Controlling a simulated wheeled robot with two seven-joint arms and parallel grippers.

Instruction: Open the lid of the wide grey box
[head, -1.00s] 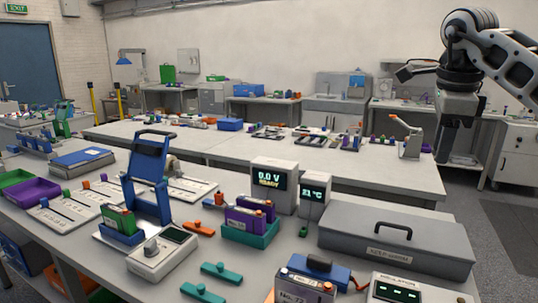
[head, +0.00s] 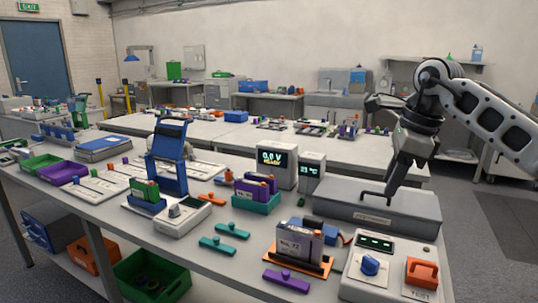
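The wide grey box (head: 345,210) stands at the right end of the near bench, with its lid (head: 410,204) down. A dark bar handle (head: 376,196) rises from the lid, and a label (head: 372,218) sits on its front. My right gripper (head: 391,194) points down at the lid, right by the handle's right end. I cannot tell whether it touches the handle, and its fingers are too small and dark to read. My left gripper is not in view.
In front of the box are a blue-knobbed control unit (head: 369,265) and a battery on an orange tray (head: 298,247). The display unit (head: 276,166) and small meter (head: 312,172) stand to its left. A teal holder (head: 256,203) and blue press (head: 168,158) are further left.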

